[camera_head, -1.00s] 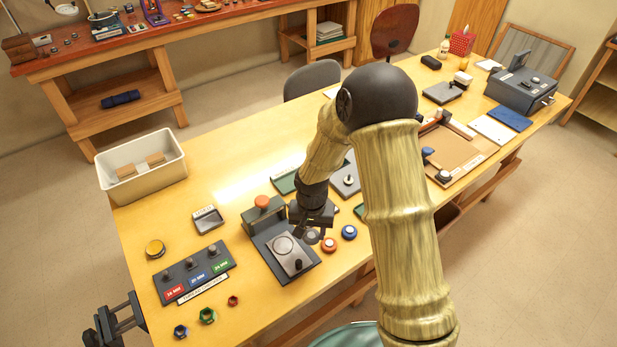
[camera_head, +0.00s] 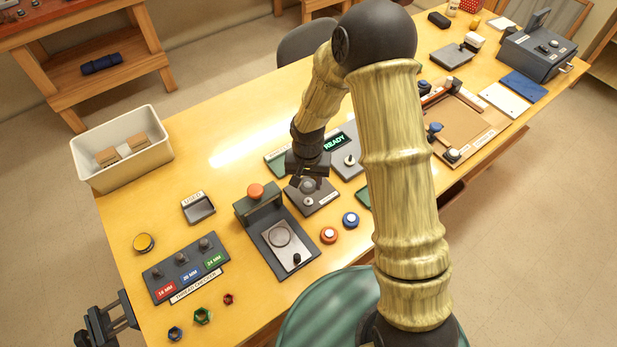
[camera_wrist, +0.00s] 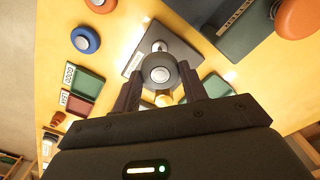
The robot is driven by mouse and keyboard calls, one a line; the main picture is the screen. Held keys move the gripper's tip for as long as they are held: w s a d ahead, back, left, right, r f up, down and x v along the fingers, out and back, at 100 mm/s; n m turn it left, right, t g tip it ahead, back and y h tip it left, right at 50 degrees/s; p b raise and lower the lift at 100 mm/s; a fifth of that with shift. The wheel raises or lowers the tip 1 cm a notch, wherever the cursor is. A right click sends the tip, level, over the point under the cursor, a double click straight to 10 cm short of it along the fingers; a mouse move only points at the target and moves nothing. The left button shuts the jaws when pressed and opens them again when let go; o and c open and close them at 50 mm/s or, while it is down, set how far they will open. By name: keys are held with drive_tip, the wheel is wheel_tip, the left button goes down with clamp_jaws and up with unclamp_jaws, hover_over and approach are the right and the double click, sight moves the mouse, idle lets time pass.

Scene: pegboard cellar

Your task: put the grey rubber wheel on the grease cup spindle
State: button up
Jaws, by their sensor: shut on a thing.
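My gripper (camera_head: 308,180) is shut on the grey rubber wheel, a grey ring with a pale centre. The wheel (camera_wrist: 147,74) sits between the fingers in the wrist view and shows small below them in the head view (camera_head: 307,187). A dark square plate (camera_head: 322,203) with a short silver spindle (camera_head: 308,202) lies just beneath. In the wrist view the spindle (camera_wrist: 158,46) shows just past the wheel's far rim. The wheel appears held above the plate, apart from the spindle top; the exact gap cannot be told. The plate's label is too small to read.
A press-like fixture with an orange knob (camera_head: 256,191) stands left of the plate. Bare table lies toward the white bin (camera_head: 121,150).

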sight(308, 199)
drive_tip(key=shift+f+b, duration=2)
drive_tip(key=shift+f, duration=0.7)
drive_tip(key=shift+f, duration=0.15)
drive_tip(key=shift+s, duration=0.15)
drive_tip(key=shift+f+b, duration=0.65)
drive_tip(key=shift+f, duration=0.05)
idle(0.9)
drive_tip(key=o, duration=1.5)
drive_tip(key=shift+r, duration=0.1)
